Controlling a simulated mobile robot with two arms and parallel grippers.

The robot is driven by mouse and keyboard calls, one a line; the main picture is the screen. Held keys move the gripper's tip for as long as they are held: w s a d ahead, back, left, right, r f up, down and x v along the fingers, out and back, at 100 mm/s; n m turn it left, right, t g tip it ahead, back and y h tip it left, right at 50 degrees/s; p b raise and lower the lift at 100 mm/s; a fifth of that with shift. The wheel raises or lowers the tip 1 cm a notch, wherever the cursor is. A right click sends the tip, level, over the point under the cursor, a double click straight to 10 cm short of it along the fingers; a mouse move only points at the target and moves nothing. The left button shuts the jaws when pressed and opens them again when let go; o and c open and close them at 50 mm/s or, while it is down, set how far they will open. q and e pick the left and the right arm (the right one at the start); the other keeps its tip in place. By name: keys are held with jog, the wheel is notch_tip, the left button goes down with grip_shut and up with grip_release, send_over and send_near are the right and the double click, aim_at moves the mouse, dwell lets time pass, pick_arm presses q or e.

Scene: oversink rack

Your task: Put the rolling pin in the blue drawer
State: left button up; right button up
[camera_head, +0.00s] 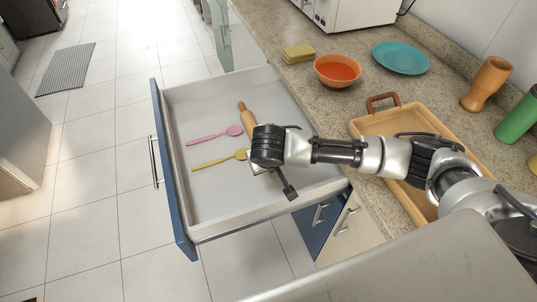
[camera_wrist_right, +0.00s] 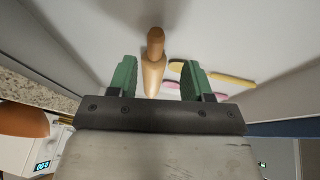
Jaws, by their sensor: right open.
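The blue drawer (camera_head: 177,190) is pulled wide open in the head view, with a blue front and a light grey inside. The wooden rolling pin (camera_head: 247,117) shows inside the drawer's outline, towards the cabinet side, and appears to lie on its floor. Its near end is hidden behind my right gripper (camera_head: 268,165), which hangs over the drawer. In the right wrist view the rolling pin (camera_wrist_right: 154,74) shows between the two green fingers, which stand apart with gaps on both sides. The right gripper is open. My left gripper is not in view.
A pink spoon (camera_head: 215,136) and a yellow spoon (camera_head: 218,160) lie in the drawer. On the counter are a wooden tray (camera_head: 365,126), orange bowl (camera_head: 337,71), sponge (camera_head: 298,53), teal plate (camera_head: 400,58), brown vase (camera_head: 486,84) and green container (camera_head: 518,119).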

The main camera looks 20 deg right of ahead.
jog(key=v, duration=0.8)
jog(key=shift+s+a, duration=0.1)
